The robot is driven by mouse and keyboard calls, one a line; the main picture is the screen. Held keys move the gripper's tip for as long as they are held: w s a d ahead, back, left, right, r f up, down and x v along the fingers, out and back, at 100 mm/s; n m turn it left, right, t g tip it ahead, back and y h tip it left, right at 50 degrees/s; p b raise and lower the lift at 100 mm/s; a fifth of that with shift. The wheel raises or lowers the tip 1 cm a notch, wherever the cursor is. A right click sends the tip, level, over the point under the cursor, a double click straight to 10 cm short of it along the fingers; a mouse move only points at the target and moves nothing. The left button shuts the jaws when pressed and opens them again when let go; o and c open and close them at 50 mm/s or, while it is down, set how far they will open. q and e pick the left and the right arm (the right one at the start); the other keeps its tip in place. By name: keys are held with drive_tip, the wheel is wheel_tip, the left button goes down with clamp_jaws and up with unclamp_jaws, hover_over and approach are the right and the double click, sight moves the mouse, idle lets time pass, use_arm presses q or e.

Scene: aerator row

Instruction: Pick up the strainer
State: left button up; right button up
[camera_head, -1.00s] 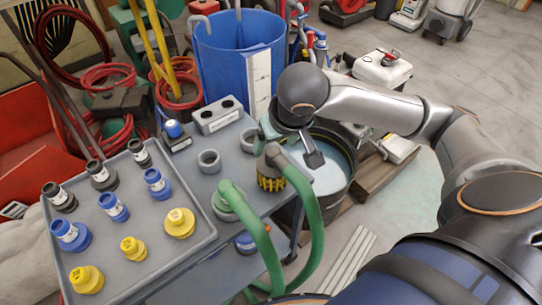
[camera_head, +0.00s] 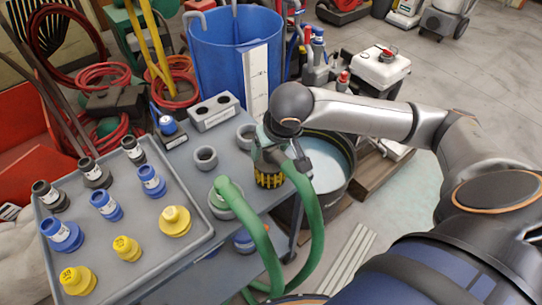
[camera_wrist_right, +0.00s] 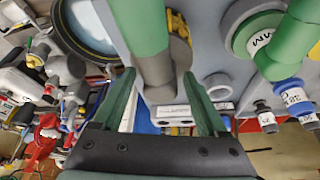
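The strainer, a yellow-and-black slotted basket (camera_head: 269,177), stands on the grey bench top with a grey collar and a green hose (camera_head: 309,205) joined above it. Part of it shows behind the collar in the right wrist view (camera_wrist_right: 179,26). My right gripper (camera_head: 282,152) is at the collar just above the basket. In the right wrist view, its two green fingers (camera_wrist_right: 157,78) are apart, one on each side of the grey collar and hose. The fingers look open; firm contact does not show. My left gripper is not in view.
A second green hose with a grey-green fitting (camera_head: 223,200) stands close to the left. A grey ring (camera_head: 205,158) and a two-hole block (camera_head: 214,112) are behind. A tray (camera_head: 190,247) holds several coloured fittings. A black bucket of liquid (camera_head: 345,160) stands to the right.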

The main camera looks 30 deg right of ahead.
clamp_jaws()
idle(0.4)
idle(0.8)
